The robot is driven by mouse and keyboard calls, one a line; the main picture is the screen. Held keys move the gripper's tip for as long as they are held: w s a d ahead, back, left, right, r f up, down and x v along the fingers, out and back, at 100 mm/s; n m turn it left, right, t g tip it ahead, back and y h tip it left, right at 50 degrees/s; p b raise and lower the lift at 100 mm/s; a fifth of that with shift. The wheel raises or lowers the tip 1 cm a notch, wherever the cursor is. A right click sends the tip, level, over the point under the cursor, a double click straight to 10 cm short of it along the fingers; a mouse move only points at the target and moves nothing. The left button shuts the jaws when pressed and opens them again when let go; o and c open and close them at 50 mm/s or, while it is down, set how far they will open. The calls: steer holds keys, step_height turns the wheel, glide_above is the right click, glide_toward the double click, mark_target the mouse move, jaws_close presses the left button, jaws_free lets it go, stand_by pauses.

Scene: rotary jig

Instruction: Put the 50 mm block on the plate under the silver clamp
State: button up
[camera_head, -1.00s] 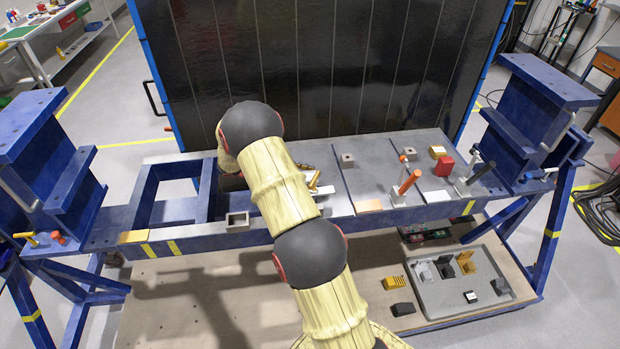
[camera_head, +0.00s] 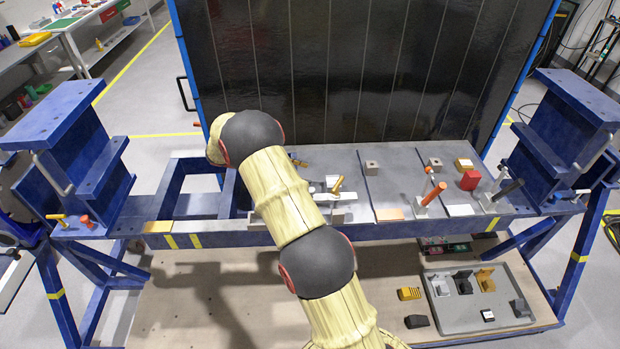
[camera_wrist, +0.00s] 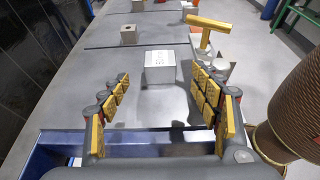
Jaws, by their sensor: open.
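A grey metal block (camera_wrist: 160,74) with printed marks on its pale top stands on the grey table plate (camera_wrist: 88,82) in the wrist view. I cannot read a size on it. My gripper (camera_wrist: 164,89) is open and empty. Its yellow-padded fingers are spread left and right, and the block shows between and beyond them; I see no contact. A clamp with a yellow T-handle (camera_wrist: 208,30) stands beyond the block, to the right. It also shows in the head view (camera_head: 337,187). My arm hides the gripper in the head view. I cannot tell which clamp is the silver one.
Small holed blocks (camera_head: 371,167) and a red block (camera_head: 470,180) sit on the table. A grey tray (camera_head: 455,318) holds parts below. A black panel (camera_head: 330,75) closes the back.

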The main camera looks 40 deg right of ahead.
steer(key=shift+a+r, duration=0.25)
steer(key=s+a+r+m+t+y, duration=0.2)
steer(key=s+a+r+t, duration=0.1)
steer(key=s+a+r, duration=0.3)
steer(key=s+a+r+m+t+y, duration=0.2)
steer(key=s+a+r+t, duration=0.1)
steer(key=a+r, duration=0.55)
steer(key=s+a+r+m+t+y, duration=0.2)
steer(key=s+a+m+t+y, duration=0.1)
steer(key=s+a, duration=0.5)
steer(key=s+a+r+m+t+y, duration=0.2)
steer(key=s+a+t, duration=0.3)
steer(key=s+a, duration=0.3)
steer(key=shift+s+a+r+m+y, duration=0.2)
steer(key=shift+s+a+m+y, duration=0.1)
steer(key=shift+a+m+y, duration=0.3)
steer(key=shift+a, duration=0.1)
